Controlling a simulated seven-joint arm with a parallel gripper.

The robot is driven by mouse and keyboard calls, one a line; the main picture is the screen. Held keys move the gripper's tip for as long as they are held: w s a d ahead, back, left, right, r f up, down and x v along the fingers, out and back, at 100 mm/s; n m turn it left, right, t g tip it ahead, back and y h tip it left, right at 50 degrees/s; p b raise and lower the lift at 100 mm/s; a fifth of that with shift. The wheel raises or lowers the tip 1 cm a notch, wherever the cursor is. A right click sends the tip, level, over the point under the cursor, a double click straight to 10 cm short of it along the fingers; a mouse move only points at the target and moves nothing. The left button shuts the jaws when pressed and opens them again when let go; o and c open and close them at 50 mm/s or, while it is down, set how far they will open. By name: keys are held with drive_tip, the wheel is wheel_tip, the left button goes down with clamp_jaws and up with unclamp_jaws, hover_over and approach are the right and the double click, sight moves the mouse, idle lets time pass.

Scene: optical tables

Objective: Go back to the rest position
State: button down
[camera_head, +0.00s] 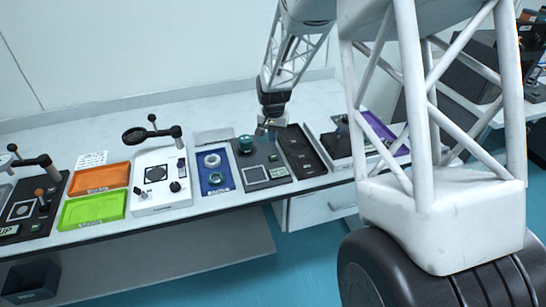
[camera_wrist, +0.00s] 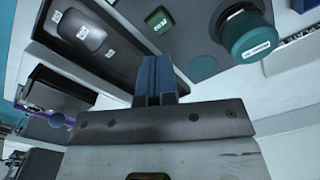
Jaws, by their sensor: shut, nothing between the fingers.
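My gripper (camera_head: 268,130) hangs from the white lattice arm over the back part of the dark grey station on the bench. In the wrist view my gripper (camera_wrist: 155,75) shows its two blue-grey fingers pressed together with nothing between them. A teal-capped round piece (camera_wrist: 247,37) with a white label stands to the right of the fingers on the grey station, apart from them. It also shows in the head view (camera_head: 246,143), just left of my gripper.
A dark tray (camera_head: 302,150) lies right of the grey station, and a blue panel (camera_head: 217,177) with round parts lies left. Further left are a white station (camera_head: 160,188), an orange tray (camera_head: 101,178) and a green tray (camera_head: 92,209). A wall stands behind the bench.

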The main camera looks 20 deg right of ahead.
idle(0.3)
drive_tip(key=s+a+r+n+t, duration=0.1)
drive_tip(key=s+a+r+n, duration=0.2)
drive_tip(key=s+r, duration=1.35)
drive_tip(key=s+a+r+n, duration=0.1)
drive_tip(key=s+r, duration=0.1)
drive_tip(key=s, duration=1)
drive_tip(key=s+a+r+n+t, duration=0.1)
drive_tip(key=s+r, duration=0.2)
drive_tip(key=s, duration=0.9)
drive_tip(key=shift+a+n+t, duration=0.3)
drive_tip(key=shift+n, duration=0.1)
